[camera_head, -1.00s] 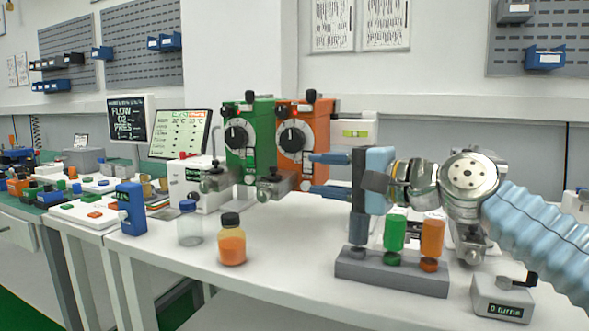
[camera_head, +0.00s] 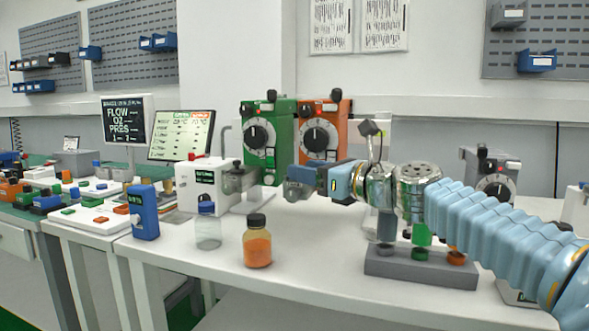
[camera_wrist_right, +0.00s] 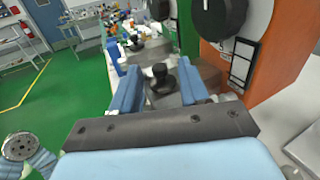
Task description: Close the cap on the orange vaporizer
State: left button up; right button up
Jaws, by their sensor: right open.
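The orange vaporizer (camera_head: 322,118) stands at the back of the table, right of the green vaporizer (camera_head: 286,130). It has a dark dial on its front and a black knob on top. My right gripper (camera_head: 302,184) is in front of its lower part and hides its filler area in the head view. In the right wrist view the orange body (camera_wrist_right: 275,62) is on the right. A black-knobbed cap (camera_wrist_right: 160,76) on a grey block shows between the open, parallel blue fingers. I cannot tell whether the fingers touch it. My left gripper is not in view.
An orange bottle (camera_head: 257,246) and a clear bottle (camera_head: 208,228) stand at the front. A grey stand (camera_head: 420,266) with coloured pieces is below my right arm. A white box (camera_head: 188,188) and a monitor (camera_head: 181,134) are at the left. The front middle table is mostly clear.

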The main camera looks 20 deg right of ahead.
jog(key=x, duration=0.4)
jog(key=shift+w, duration=0.1)
jog(key=c, duration=0.7)
jog(key=shift+w+n+g+y+p, duration=0.15)
jog(key=shift+n+g+y+p, duration=0.25)
jog(key=shift+n+y, duration=0.1)
grip_shut()
jog(key=shift+w+a+r+n+g+y+p, duration=0.1)
jog(key=shift+a+n+g+y+p, duration=0.05)
jog(key=shift+n+g+y+p, duration=0.65)
jog(key=shift+g+y, duration=0.3)
jog(key=shift+y, duration=0.1)
jog(key=shift+a, duration=0.1)
jog(key=shift+f, duration=0.25)
